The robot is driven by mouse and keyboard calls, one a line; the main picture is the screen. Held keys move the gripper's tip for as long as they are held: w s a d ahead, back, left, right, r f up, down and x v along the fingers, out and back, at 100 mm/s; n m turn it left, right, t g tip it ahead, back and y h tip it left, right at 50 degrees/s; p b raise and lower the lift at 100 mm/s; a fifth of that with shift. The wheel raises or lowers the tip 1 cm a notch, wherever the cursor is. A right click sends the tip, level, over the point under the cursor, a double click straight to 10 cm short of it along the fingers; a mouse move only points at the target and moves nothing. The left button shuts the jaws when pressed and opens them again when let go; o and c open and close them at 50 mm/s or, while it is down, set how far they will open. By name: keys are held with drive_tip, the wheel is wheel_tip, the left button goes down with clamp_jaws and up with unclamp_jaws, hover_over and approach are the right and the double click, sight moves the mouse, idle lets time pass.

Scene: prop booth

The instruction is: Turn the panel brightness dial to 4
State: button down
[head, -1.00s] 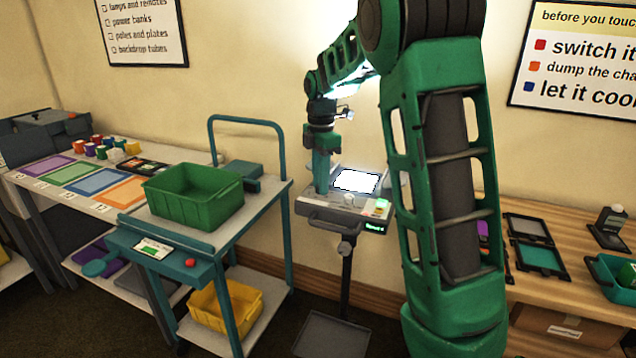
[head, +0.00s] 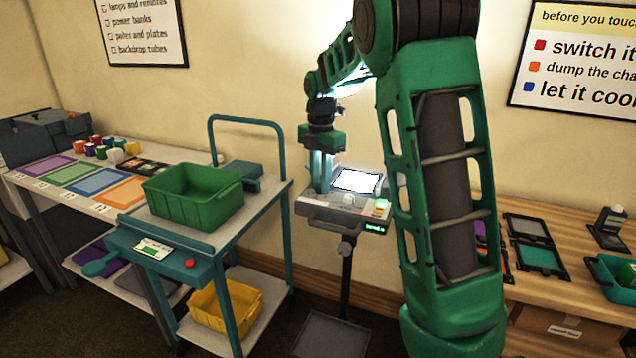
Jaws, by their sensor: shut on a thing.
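A grey console (head: 318,213) on a thin stand carries a bright white lit panel (head: 357,181) and a small green readout (head: 375,228) on its front, too small to read. My gripper (head: 322,190) points straight down at the console's left part, beside the lit panel. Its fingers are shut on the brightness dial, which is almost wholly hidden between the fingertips. The dial's pointer and scale cannot be made out.
A teal cart with a green bin (head: 193,196) and a yellow bin (head: 226,305) stands to the left of the console. A wooden table (head: 556,284) with dark cases is at the right.

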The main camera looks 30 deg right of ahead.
drive_tip(key=shift+w+d+r, duration=0.1)
drive_tip(key=shift+w, duration=0.15)
drive_tip(key=c, duration=1.7)
unclamp_jaws()
drive_tip(key=shift+o, duration=0.8)
drive_tip(key=shift+s, duration=0.1)
wheel_tip(320, 180, up, 11)
drive_tip(key=shift+f, duration=0.2)
drive_tip(key=s+f+m, duration=0.4)
drive_tip(key=s+m, duration=0.5)
drive_tip(key=s, duration=0.3)
drive_tip(key=s+f+m, duration=0.5)
drive_tip(key=s+m, duration=0.4)
drive_tip(key=s, duration=0.3)
drive_tip(key=s+f+m, duration=0.5)
drive_tip(key=s+m, duration=0.4)
drive_tip(key=s, duration=0.4)
drive_tip(key=shift+d, duration=0.2)
